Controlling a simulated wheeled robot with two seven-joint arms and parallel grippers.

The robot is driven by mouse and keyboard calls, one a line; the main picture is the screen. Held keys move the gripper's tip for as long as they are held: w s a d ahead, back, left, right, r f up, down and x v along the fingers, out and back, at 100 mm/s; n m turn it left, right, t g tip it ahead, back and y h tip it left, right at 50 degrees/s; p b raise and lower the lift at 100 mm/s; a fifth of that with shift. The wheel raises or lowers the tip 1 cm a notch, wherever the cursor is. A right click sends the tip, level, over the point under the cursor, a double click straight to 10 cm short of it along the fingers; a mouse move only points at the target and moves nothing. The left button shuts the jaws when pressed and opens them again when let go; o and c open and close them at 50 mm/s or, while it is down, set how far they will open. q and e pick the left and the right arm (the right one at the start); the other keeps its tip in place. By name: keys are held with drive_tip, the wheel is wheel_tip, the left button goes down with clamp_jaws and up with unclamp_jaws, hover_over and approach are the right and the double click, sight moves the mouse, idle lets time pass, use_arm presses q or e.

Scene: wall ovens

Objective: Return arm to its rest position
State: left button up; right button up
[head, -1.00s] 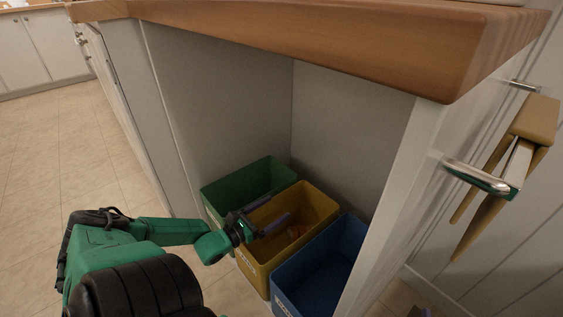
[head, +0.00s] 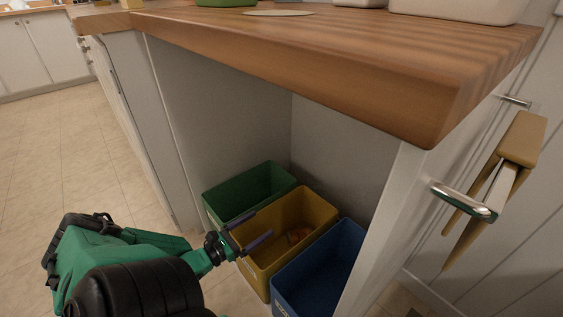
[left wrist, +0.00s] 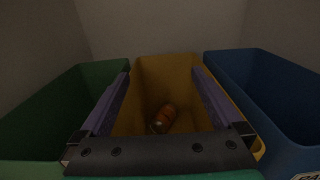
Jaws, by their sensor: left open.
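My left arm comes in from the left in the head view, and my left gripper (head: 250,230) is open and empty. Its two purple fingers sit at the front left part of the yellow bin (head: 283,249), near its rim. In the left wrist view the gripper's fingers (left wrist: 160,105) frame the yellow bin (left wrist: 160,66). An orange-brown object (left wrist: 163,118) lies inside that bin, below and apart from the fingers; it also shows in the head view (head: 297,236). My right gripper is not in view.
A green bin (head: 226,204) stands left of the yellow one and a blue bin (head: 318,277) right of it, under a wooden counter (head: 330,65). The floor (head: 60,160) at the left is clear.

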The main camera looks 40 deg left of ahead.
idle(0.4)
